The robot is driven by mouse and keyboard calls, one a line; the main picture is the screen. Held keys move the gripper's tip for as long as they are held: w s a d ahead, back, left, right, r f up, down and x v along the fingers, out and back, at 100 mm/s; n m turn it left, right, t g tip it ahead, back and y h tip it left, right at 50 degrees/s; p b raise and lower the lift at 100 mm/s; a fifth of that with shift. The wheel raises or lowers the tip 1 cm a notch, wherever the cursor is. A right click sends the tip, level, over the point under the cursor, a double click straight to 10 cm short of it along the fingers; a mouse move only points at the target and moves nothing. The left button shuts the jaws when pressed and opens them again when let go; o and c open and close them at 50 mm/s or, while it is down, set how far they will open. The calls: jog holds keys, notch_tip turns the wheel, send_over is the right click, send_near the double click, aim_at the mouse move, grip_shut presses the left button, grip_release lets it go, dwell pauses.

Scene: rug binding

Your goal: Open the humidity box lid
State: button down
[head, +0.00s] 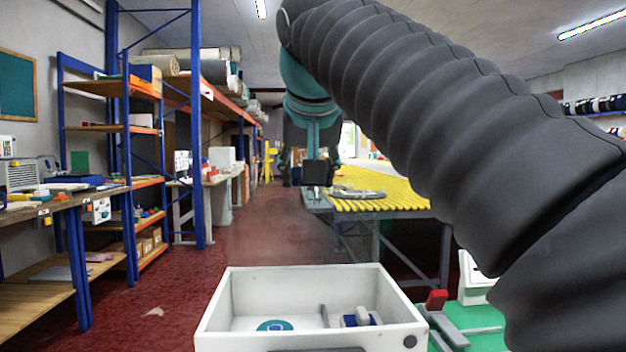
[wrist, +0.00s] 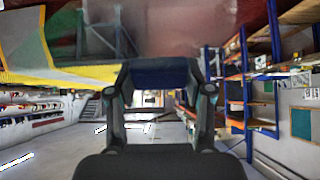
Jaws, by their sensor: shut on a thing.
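No box that I can surely name as the humidity box shows. A white box (head: 475,284) at the lower right, on a green surface, is mostly hidden behind my arm, and I cannot tell whether it has a lid. My gripper (wrist: 160,82) is shut on a dark blue piece (wrist: 160,74), which spans between the fingertips in the wrist view. In the head view my gripper (head: 313,160) hangs below the teal wrist, with a dark square piece (head: 314,173) at its end. It is well beyond the open white tray (head: 214,314) and left of the yellow-slatted table.
The white tray holds a teal-blue disc (head: 275,326) and a blue and white item (head: 358,318). A red-tipped clamp (head: 437,300) is beside it. The yellow-slatted table (head: 385,198) carries a grey ring. Blue shelves (head: 128,150) and a bench line the left; the red aisle (head: 250,225) is clear.

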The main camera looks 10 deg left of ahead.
jog(key=shift+w+a, duration=0.1)
jog(key=shift+w, duration=0.1)
jog(key=shift+c, duration=2.2)
grip_release()
jog(key=v, duration=0.7)
jog(key=shift+s+r, duration=0.15)
jog(key=shift+s, duration=0.1)
jog(key=shift+c, duration=0.2)
